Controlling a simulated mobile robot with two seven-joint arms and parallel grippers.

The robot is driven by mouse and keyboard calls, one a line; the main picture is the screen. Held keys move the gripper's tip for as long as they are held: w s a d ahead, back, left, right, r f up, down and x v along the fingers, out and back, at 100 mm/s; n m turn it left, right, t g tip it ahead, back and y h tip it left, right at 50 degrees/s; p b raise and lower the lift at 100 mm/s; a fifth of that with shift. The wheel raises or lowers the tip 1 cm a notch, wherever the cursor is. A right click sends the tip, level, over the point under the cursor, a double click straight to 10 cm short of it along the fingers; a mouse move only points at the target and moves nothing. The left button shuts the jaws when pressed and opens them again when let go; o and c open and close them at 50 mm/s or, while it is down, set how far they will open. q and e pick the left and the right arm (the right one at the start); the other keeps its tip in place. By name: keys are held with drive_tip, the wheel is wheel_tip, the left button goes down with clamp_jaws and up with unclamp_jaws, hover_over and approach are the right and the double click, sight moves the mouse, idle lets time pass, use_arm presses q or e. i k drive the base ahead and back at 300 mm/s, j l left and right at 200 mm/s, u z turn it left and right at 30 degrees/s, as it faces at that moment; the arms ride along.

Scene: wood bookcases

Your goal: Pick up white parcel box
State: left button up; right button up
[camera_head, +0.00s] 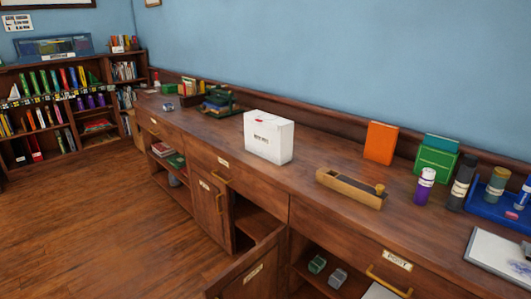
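The white parcel box (267,140) stands upright on the long wooden counter (225,150), near the middle of the head view. Its front face carries dark print, and a small red mark shows near its top. Nothing touches it and all of its near side is in sight. Neither of my grippers shows in this view.
An open cabinet door (252,273) sticks out below. Bookcases (52,115) stand far left; the floor (110,235) is clear.

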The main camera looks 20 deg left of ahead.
sight(277, 147)
drive_tip(key=u, duration=0.45)
drive_tip(key=j+u, duration=0.55)
drive_tip(key=i+j+u, duration=0.7)
drive_tip(key=j, duration=0.2)
drive_tip(key=i+j+u, duration=0.35)
drive_tip(key=i+j+z, duration=0.1)
drive_tip(key=i, duration=0.35)
drive_tip(key=i+j+z, duration=0.1)
drive_tip(key=i+j, duration=0.15)
drive_tip(key=i, duration=0.2)
drive_tip(key=i+z, duration=0.35)
drive_tip(key=z, duration=0.15)
drive_tip(key=i+j+z, duration=0.1)
drive_tip(key=i+z, duration=0.25)
drive_tip(key=z, duration=0.15)
drive_tip(key=i+z, duration=0.15)
drive_tip(key=z, duration=0.2)
drive_tip(key=i+j+z, duration=0.1)
drive_tip(key=z, duration=0.3)
drive_tip(key=i+j+z, duration=0.15)
drive_tip(key=z, duration=0.2)
